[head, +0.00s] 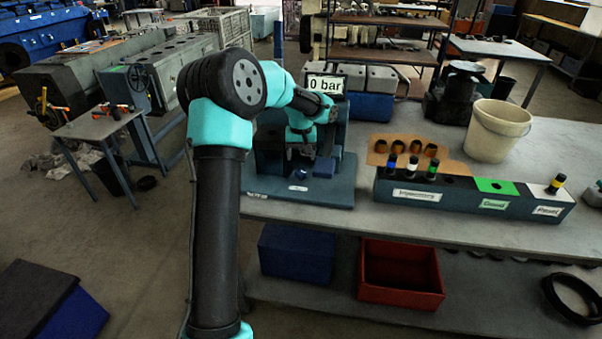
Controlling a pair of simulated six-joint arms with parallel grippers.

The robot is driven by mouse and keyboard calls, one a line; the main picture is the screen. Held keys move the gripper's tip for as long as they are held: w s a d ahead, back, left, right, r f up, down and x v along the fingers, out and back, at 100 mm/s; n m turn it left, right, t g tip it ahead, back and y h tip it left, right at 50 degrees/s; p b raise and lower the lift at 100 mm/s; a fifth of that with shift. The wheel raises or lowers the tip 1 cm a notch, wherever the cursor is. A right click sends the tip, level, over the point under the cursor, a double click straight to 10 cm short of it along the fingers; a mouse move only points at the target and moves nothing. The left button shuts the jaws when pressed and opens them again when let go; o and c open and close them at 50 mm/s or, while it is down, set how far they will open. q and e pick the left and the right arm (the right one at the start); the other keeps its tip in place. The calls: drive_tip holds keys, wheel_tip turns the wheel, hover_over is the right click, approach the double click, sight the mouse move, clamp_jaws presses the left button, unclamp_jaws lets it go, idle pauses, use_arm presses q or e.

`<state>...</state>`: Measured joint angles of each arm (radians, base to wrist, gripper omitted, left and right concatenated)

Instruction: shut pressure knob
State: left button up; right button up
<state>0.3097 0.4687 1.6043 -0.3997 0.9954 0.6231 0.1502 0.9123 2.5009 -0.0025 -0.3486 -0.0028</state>
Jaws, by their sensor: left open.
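The blue test stand (330,190) sits at the left end of the workbench, with a display (326,84) on top reading "0 bar". My left arm comes in from the left and reaches over the stand. My left gripper (301,154) is open, pointing down in front of the stand's upright part. A small blue piece (302,174) lies just below the fingertips; I cannot tell if they touch it. I cannot make out the pressure knob for certain; my arm and gripper cover part of the stand. My right gripper is not in view.
Right of the stand, a rack (470,200) labelled "Injectors", "Good" and "Reset" holds several injectors. Brown cardboard (383,158) with several dark rings lies behind it. A white bucket (497,132) stands further back. A red bin (400,290) is on the lower shelf.

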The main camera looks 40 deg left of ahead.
sight(301, 171)
use_arm(q)
wheel_tip(301, 171, down, 8)
drive_tip(key=shift+r, duration=0.1)
drive_tip(key=shift+c, duration=0.4)
drive_tip(key=c, duration=0.8)
drive_tip(key=shift+m, duration=3)
